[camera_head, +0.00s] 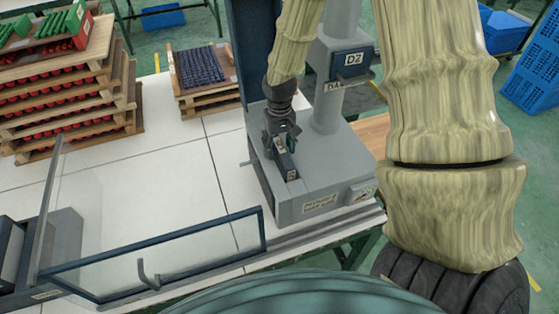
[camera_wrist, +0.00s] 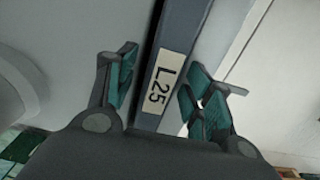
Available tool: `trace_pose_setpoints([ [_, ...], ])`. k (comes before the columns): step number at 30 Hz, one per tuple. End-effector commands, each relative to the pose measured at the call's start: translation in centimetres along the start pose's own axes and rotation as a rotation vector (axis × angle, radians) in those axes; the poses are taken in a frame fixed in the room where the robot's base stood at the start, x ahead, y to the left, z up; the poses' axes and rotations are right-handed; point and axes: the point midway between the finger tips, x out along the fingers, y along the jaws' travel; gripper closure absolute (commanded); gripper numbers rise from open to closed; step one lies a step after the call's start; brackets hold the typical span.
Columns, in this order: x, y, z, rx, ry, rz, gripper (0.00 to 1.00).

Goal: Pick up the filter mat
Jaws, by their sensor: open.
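My gripper (camera_head: 281,145) hangs over the grey machine base in the head view. In the wrist view my gripper (camera_wrist: 163,88) is open, with one finger on each side of a dark blue bar (camera_wrist: 181,40) bearing a white "L25" label. The bar also shows under my gripper in the head view (camera_head: 288,165). I cannot tell from the wrist view whether the fingers touch the bar. I cannot make out anything that is surely a filter mat.
The grey machine (camera_head: 310,185) with a "DZ" column stands on a white table (camera_head: 180,170). A glass panel in a blue frame (camera_head: 165,255) stands in front. Stacked wooden trays (camera_head: 75,135) and a smaller stack (camera_head: 203,75) are at left and back. Blue crates (camera_head: 535,80) are at right.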

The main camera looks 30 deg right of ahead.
Motion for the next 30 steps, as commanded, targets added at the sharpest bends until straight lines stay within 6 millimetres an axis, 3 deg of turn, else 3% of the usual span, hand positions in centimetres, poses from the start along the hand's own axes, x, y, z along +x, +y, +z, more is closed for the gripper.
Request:
trace_pose_setpoints([
  [1,0.0,0.0,0.0,0.0,0.0,0.0,0.52],
  [6,0.0,0.0,0.0,0.0,0.0,0.0,0.83],
  [8,0.0,0.0,0.0,0.0,0.0,0.0,0.91],
  [20,-0.3,0.0,-0.1,0.0,0.001,0.0,0.91],
  [30,-3.7,0.0,-0.2,0.0,0.005,-0.001,0.91],
])
